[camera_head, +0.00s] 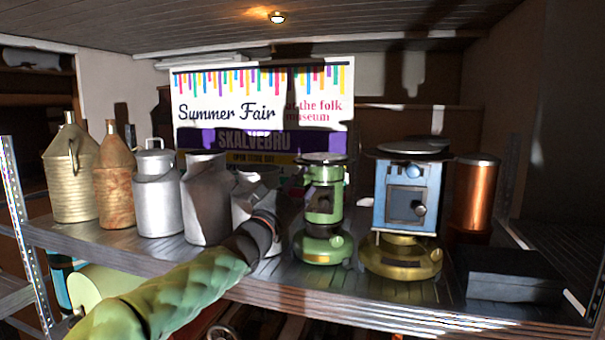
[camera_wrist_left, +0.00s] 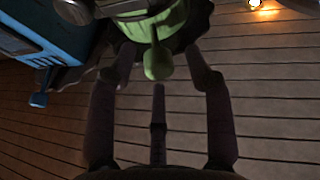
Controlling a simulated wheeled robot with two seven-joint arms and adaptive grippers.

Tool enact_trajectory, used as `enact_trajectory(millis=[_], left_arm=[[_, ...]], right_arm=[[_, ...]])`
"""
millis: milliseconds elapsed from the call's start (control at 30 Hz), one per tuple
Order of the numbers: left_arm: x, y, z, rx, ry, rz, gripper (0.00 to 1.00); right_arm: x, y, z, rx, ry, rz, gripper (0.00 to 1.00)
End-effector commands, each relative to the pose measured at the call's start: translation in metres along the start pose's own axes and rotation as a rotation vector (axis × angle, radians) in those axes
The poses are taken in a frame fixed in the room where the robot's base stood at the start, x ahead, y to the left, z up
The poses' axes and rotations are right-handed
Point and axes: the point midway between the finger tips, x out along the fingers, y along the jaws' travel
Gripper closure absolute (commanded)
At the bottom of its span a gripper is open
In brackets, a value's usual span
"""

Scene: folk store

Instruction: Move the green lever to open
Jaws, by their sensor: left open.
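A small green stove (camera_head: 323,210) stands on the shelf, with a round green base and a flat top. A green knob-like piece, which looks like the lever (camera_head: 337,242), shows on the front of its base. In the left wrist view the green lever (camera_wrist_left: 158,64) hangs from the green body, between the tips of the open fingers. My left gripper (camera_wrist_left: 160,72) is open and empty, a finger on either side of the lever; contact cannot be made out. In the head view my left gripper (camera_head: 262,230) is dark, left of the stove. My right gripper is not in view.
A blue stove (camera_head: 407,195) on a brass base stands close right of the green one. A copper cylinder (camera_head: 475,195) and a dark box (camera_head: 508,275) are farther right. Metal cans (camera_head: 158,195) and jugs line the left. A Summer Fair sign (camera_head: 262,105) stands behind.

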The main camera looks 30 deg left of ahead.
Motion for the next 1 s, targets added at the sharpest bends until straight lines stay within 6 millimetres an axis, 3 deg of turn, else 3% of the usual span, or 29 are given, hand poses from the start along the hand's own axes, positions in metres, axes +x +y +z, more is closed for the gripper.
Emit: enact_trajectory(millis=[200,533,733,1000], left_arm=[[0.017,0.001,-0.001,0.0,0.0,0.001,0.49],[0.019,0.0,0.0,0.001,0.001,0.0,0.49],[0.019,0.0,0.0,0.001,0.001,0.0,1.0],[0.021,0.002,-0.001,0.001,0.005,0.001,1.0]], right_arm=[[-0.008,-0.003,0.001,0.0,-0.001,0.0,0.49],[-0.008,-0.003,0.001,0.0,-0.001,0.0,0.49],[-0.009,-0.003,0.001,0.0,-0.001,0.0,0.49],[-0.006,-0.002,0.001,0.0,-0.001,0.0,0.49]])
